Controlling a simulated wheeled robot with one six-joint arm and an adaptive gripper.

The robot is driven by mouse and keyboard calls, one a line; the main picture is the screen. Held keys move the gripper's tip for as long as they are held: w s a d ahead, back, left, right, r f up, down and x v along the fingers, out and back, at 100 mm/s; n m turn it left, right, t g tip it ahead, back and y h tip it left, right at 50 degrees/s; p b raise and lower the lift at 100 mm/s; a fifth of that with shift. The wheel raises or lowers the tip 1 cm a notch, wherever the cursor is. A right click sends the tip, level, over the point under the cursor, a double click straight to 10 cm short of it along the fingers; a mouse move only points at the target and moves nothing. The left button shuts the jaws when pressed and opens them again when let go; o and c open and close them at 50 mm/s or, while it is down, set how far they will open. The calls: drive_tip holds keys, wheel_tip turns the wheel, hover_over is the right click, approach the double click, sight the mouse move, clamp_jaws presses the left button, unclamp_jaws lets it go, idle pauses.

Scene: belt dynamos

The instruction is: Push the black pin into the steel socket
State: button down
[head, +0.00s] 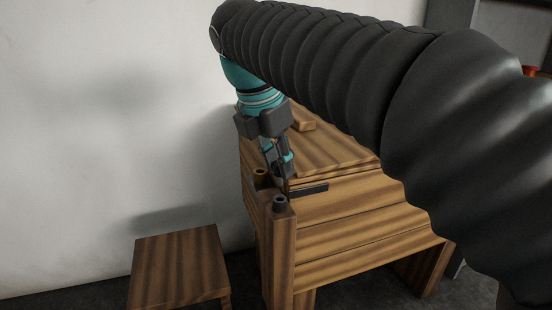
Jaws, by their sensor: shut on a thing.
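My gripper (283,173) points down over the left front corner of the wooden bench. Its jaws are shut, and a dark bar that looks like the black pin (311,189) reaches out to the right from the fingertips, lying nearly level. Its grip point is small and partly hidden. The steel socket (279,203) is a short grey ring with a dark mouth on top of the bench's front corner post. It is just below and in front of the fingertips. The pin appears apart from the socket.
A brass-coloured socket (260,174) stands behind the steel one, left of my gripper. A low wooden stool (180,262) stands at the left by the white wall.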

sight(278, 184)
drive_tip(key=shift+f, duration=0.3)
drive_tip(key=shift+f, duration=0.55)
drive_tip(key=shift+p, duration=0.8)
idle(1.4)
drive_tip(key=shift+f+b, duration=0.75)
drive_tip(key=shift+f, duration=0.9)
drive_tip(key=c, duration=0.9)
unclamp_jaws()
drive_tip(key=shift+o, duration=0.2)
drive_tip(key=shift+r, duration=0.15)
drive_tip(key=v, duration=1.1)
drive_tip(key=shift+a+r, duration=0.15)
drive_tip(key=shift+r, duration=0.2)
